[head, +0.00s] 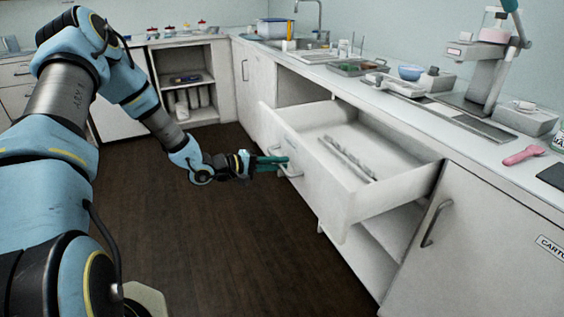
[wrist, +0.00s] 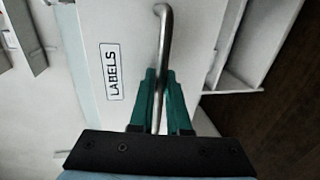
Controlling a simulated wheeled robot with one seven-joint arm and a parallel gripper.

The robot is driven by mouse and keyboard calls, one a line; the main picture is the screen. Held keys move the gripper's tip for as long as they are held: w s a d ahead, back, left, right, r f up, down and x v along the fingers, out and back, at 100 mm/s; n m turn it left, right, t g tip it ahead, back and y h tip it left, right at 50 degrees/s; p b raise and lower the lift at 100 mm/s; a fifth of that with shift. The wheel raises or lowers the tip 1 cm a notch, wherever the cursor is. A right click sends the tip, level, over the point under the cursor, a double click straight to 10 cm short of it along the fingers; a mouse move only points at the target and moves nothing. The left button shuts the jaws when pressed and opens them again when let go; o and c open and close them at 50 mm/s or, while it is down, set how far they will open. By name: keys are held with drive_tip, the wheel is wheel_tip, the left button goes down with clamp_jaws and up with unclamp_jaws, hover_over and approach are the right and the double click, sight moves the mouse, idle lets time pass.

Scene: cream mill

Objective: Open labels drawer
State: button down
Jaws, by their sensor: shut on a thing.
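The labels drawer (head: 316,193) is a white drawer in the right-hand counter, and it stands pulled well out. A divider strip lies along its inside. In the wrist view its front carries a "LABELS" plate (wrist: 111,72) beside a metal bar handle (wrist: 163,40). My gripper (head: 284,165) is at the drawer front with its green fingers on the handle. In the wrist view my gripper (wrist: 166,85) has one finger on each side of the bar, shut on it. Part of the handle is hidden by the fingers in the head view.
An open shelf space (head: 372,248) lies below the drawer. A closed cabinet door labelled "CARTO…" with a handle (head: 436,223) stands to the right. The counter (head: 455,128) holds trays, a blue bowl (head: 411,72) and a pink scoop (head: 523,155). The dark wood floor (head: 225,245) is clear.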

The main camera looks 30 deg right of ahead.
drive_tip(key=c, duration=0.9)
unclamp_jaws()
drive_tip(key=b+v, duration=0.1)
drive_tip(key=v, duration=0.9)
drive_tip(key=shift+a, duration=0.4)
